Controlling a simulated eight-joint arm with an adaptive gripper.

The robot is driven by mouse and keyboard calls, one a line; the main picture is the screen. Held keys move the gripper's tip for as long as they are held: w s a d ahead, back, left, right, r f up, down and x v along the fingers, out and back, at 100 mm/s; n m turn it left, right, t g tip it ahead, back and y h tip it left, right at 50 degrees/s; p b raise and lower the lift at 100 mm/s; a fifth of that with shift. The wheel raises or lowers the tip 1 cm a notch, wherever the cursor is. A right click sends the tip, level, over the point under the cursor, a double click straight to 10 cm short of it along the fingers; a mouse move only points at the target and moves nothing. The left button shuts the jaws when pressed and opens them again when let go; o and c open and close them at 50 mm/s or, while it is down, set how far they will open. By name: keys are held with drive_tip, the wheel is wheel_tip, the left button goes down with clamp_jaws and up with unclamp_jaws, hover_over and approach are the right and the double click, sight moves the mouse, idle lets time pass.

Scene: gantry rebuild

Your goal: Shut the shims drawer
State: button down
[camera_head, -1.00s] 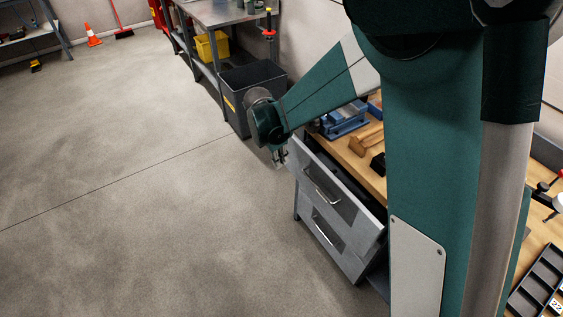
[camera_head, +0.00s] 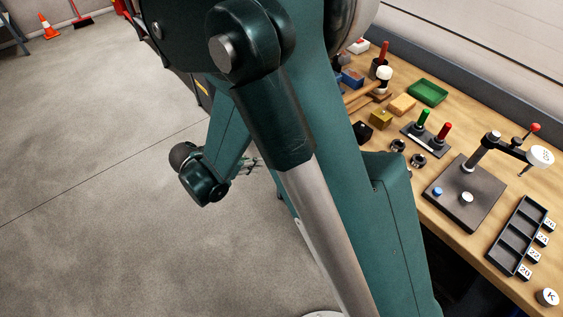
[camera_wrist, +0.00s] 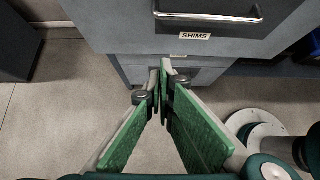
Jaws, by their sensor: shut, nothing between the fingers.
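The shims drawer (camera_wrist: 120,30) shows its grey front in the wrist view, with a silver bar handle (camera_wrist: 207,17) and a label reading SHIMS. It juts out past the front below it, so it stands open. My gripper (camera_wrist: 161,70) points at the cabinet with its green-padded fingers converged at the tips and nothing between them. The tips appear just below the shims drawer's lower edge in the picture, apart from the handle; I cannot tell whether they touch anything. In the head view my gripper (camera_head: 256,163) is partly visible beside my arm, which hides the drawer.
A lower drawer (camera_wrist: 180,72) with a small label sits beneath. A dark box (camera_wrist: 18,45) stands on the floor at left. The workbench (camera_head: 450,240) holds a black compartment tray (camera_head: 517,236), a fixture plate (camera_head: 462,195) and several tools.

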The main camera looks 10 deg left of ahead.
drive_tip(key=shift+s, duration=0.2)
drive_tip(key=shift+w, duration=0.1)
drive_tip(key=w+d+r+b+x, duration=0.1)
drive_tip(key=r+b+x, duration=0.1)
drive_tip(key=x, duration=1)
drive_tip(key=shift+w+d+f+b, duration=0.2)
drive_tip(key=shift+w+d+b, duration=0.2)
drive_tip(key=shift+b, duration=0.5)
drive_tip(key=shift+d, duration=0.1)
drive_tip(key=w+d, duration=0.6)
drive_tip(key=shift+w+d, duration=0.25)
drive_tip(key=shift+w, duration=0.05)
drive_tip(key=shift+w+d, duration=0.2)
drive_tip(key=shift+d, duration=0.05)
